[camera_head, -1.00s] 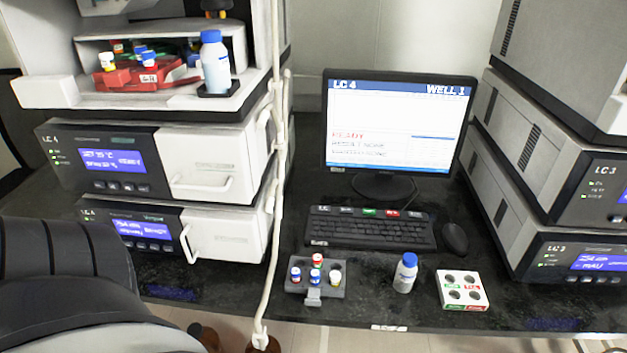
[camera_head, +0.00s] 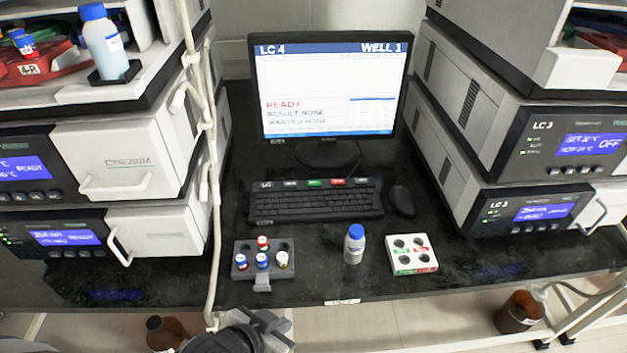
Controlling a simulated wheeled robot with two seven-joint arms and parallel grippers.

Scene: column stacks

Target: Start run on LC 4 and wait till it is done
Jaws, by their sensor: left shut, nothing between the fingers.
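The monitor (camera_head: 330,100) shows LC 4, WELL 1, a red READY, RESULT NONE and WANTED NONE. The black keyboard (camera_head: 318,203) lies in front of it, with a green key (camera_head: 314,183) and a red key (camera_head: 337,182) in its top row. The LC 4 stack stands at the left; its upper module (camera_head: 110,165) and lower module (camera_head: 95,237) both read READY. My left gripper (camera_head: 272,326) is at the bottom edge, shut and empty, in front of the bench and well short of the keyboard. My right gripper is not in view.
A grey vial rack (camera_head: 243,263) holds several capped vials. A blue-capped bottle (camera_head: 354,245) and a white holder (camera_head: 426,258) stand right of it. A mouse (camera_head: 402,200) lies beside the keyboard. The LC 3 stack (camera_head: 520,210) is at the right. A white tube (camera_head: 213,200) hangs at the left.

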